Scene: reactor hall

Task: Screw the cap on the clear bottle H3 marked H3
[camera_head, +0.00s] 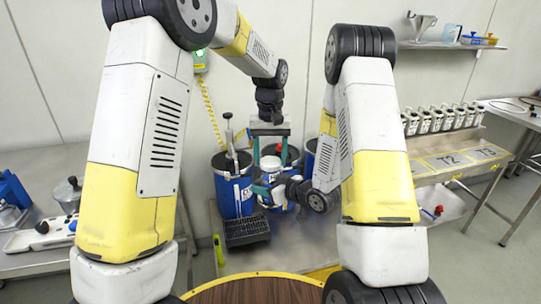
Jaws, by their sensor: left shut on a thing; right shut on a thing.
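My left gripper (270,156) reaches down from above and is shut on a white cap (270,163). My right gripper (268,189) comes in from the right, below the left one, and is shut on a small pale bottle (270,177). The cap is directly above the bottle, at its top. I cannot tell whether it touches the neck or sits on the thread. The bottle looks upright. Its marking is not readable, and the fingers hide much of it.
Blue drums (232,188) stand close behind the grippers, with a dark grate (247,230) in front. A row of several lidded containers (440,119) stands on the right shelf, above a bench marked T2 (452,160). A metal pot (68,192) is at the left.

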